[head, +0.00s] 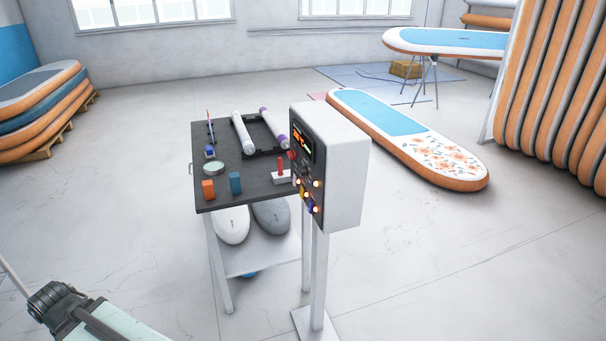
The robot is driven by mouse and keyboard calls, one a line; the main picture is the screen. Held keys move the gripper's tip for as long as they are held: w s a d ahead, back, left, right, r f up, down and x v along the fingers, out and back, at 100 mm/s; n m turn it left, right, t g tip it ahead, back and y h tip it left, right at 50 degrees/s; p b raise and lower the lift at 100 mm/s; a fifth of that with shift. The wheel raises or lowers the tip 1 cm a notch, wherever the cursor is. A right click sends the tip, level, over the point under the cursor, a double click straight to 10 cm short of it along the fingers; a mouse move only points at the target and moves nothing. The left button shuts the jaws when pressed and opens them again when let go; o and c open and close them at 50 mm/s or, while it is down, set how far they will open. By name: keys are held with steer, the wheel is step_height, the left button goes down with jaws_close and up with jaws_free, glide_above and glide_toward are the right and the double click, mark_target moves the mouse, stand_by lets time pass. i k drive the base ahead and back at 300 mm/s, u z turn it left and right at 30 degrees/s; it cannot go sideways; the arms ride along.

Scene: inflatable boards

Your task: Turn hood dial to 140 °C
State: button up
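A white control box (345,165) stands on a post just right of the dark worktable. Its dark front panel (302,160) faces left and is seen at a steep angle. A small display (301,142) with orange figures glows near its top; I cannot read the value. Small knobs and several lit buttons (317,184) sit below it. I cannot tell which knob is the hood dial, nor its setting. My gripper is not in view, and nothing is seen touching the panel.
The dark worktable (222,191) holds rolls, a red-handled item (281,172) and small orange and blue blocks. A floral board (440,158) lies behind the box; stacked boards (40,110) stand far left. Floor at front right is clear.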

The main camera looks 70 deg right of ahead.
mark_target(303, 172)
steer(key=u, duration=0.1)
steer(key=i, duration=0.9)
steer(key=z, duration=0.1)
